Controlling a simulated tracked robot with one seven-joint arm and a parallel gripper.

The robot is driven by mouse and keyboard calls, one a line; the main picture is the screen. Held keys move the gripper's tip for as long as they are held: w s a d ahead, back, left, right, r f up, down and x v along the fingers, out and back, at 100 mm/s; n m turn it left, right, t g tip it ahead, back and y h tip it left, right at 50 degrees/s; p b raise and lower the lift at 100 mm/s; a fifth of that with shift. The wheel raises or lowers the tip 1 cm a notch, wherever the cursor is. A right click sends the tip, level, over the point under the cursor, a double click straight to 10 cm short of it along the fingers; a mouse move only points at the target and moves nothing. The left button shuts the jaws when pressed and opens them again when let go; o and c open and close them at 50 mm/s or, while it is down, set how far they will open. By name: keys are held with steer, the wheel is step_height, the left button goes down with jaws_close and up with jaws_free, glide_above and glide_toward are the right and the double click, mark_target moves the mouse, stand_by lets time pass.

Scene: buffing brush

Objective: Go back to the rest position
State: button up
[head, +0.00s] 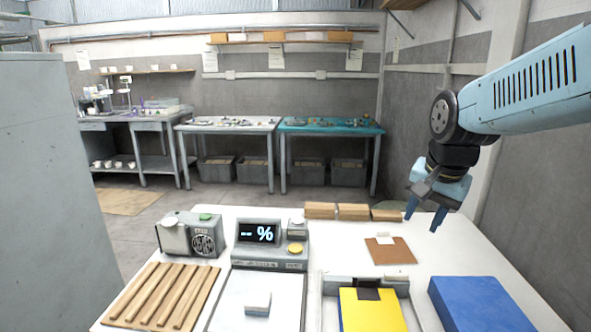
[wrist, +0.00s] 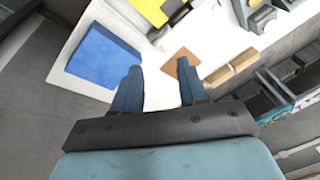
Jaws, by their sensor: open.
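My gripper (head: 424,216) hangs from the blue arm at the right of the head view, above the right side of the white table (head: 455,250). Its two blue fingers are apart with nothing between them. In the wrist view my gripper (wrist: 160,90) also shows open and empty, with white tabletop behind it. A brown board (head: 390,252) with a small pale block on it lies on the table below and left of the fingers. I cannot make out a buffing brush for certain.
A blue block (head: 478,305) and a tray with a yellow pad (head: 372,310) stand at the front right. A display device (head: 270,240), a grey box (head: 188,236) and a slatted wooden rack (head: 165,295) fill the left. Wooden blocks (head: 352,211) line the back edge. A grey cabinet (head: 50,180) stands left.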

steer(key=s+a+r+n+t, duration=0.1)
steer(key=s+r+n+t, duration=0.1)
steer(key=s+n, duration=0.5)
steer(key=shift+s+a+r, duration=0.2)
steer(key=shift+s+r, duration=0.05)
steer(key=shift+s, duration=0.65)
stand_by(1.1)
